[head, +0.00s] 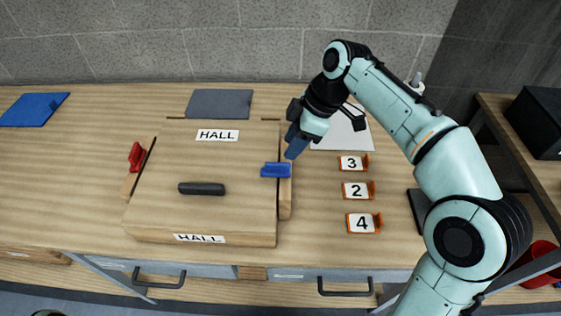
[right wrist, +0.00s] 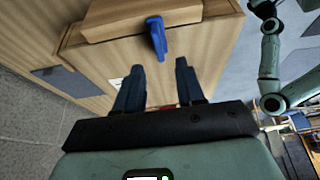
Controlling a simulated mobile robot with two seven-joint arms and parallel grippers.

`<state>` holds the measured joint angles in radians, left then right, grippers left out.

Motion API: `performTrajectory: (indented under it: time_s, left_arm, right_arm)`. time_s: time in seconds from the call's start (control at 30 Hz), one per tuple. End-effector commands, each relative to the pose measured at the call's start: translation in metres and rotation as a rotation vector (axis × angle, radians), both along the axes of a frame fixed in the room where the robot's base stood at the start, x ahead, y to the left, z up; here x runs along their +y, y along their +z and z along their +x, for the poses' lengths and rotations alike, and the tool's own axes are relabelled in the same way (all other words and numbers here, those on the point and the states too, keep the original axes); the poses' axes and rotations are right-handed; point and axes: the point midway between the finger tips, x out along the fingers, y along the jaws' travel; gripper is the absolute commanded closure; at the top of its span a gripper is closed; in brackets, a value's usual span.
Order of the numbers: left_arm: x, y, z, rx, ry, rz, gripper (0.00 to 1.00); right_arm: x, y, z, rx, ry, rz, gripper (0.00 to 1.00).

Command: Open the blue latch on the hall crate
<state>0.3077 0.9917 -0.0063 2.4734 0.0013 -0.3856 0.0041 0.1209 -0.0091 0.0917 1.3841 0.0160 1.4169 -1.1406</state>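The wooden hall crate (head: 240,215) stands closed on the bench, with HALL labels on lid and front. Its blue latch (head: 276,170) sits at the lid's right edge, and it also shows in the right wrist view (right wrist: 157,38). My right gripper (head: 293,150) is just behind and right of the blue latch in the head view. In the right wrist view my right gripper (right wrist: 159,75) has its fingers apart with nothing between them. The latch is beyond the fingertips, roughly in line with the gap. My left gripper is not seen.
A red latch (head: 137,156) is on the crate's left side and a black handle (head: 201,188) on its lid. Orange-framed number tiles 3 (head: 352,163), 2 (head: 356,190) and 4 (head: 362,223) lie to the right. A grey panel (head: 219,103) lies behind the crate.

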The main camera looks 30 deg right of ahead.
Motion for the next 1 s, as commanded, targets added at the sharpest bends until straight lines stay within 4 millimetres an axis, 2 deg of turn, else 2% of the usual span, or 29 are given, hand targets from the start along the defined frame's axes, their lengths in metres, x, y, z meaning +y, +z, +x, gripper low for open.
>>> performTrajectory:
  time_s: [0.03,0.1,0.33,0.5,0.8,0.83,0.93,1.0]
  left_arm:
    - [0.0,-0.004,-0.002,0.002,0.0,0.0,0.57]
    - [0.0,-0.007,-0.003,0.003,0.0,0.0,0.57]
    - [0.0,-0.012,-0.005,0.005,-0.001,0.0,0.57]
    - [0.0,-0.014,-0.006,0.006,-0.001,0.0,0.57]
    - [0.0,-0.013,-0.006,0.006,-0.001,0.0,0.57]
    - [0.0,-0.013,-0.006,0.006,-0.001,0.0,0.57]
    - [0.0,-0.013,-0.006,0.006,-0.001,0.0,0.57]
    - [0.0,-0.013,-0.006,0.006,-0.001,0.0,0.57]
  right_arm:
    - [0.004,-0.014,0.002,0.006,0.002,0.0,0.62]
    - [0.009,-0.027,0.004,0.006,0.001,0.0,0.62]
    - [0.021,-0.06,0.013,0.002,-0.001,-0.001,0.62]
    - [0.025,-0.071,0.016,0.001,-0.001,-0.001,0.62]
    - [0.025,-0.072,0.016,0.0,-0.001,0.0,0.62]
    - [0.025,-0.072,0.016,0.0,-0.001,0.0,0.68]
    - [0.025,-0.072,0.016,0.0,-0.001,0.0,1.0]
    - [0.025,-0.072,0.016,0.0,-0.001,0.0,1.0]
